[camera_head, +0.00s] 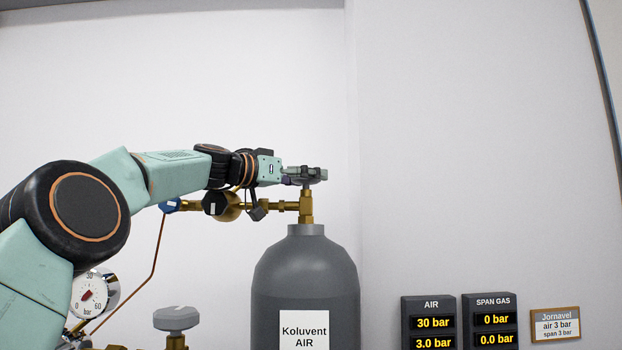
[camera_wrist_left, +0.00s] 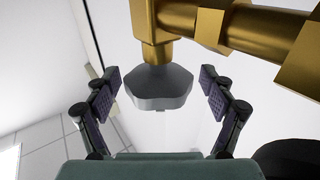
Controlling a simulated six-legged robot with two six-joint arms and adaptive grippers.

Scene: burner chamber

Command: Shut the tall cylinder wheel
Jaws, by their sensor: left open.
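The tall grey cylinder (camera_head: 305,275), labelled Koluvent AIR, stands in the middle of the head view. Its grey wheel (camera_wrist_left: 160,87) sits on the brass valve (camera_wrist_left: 153,50) and shows between my left fingers in the left wrist view. In the head view the wheel is mostly hidden behind my left gripper (camera_head: 308,173) at the top of the brass valve (camera_head: 306,205). My left gripper, also in the left wrist view (camera_wrist_left: 160,95), is open, with one finger on each side of the wheel and visible gaps. My right gripper is not in view.
A brass regulator (camera_head: 228,207) with a blue knob (camera_head: 170,206) branches left from the valve. A pressure gauge (camera_head: 90,297) and a smaller grey wheel (camera_head: 176,318) are lower left. Displays for AIR (camera_head: 434,322) and SPAN GAS (camera_head: 491,320) stand right. The upper right is clear wall.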

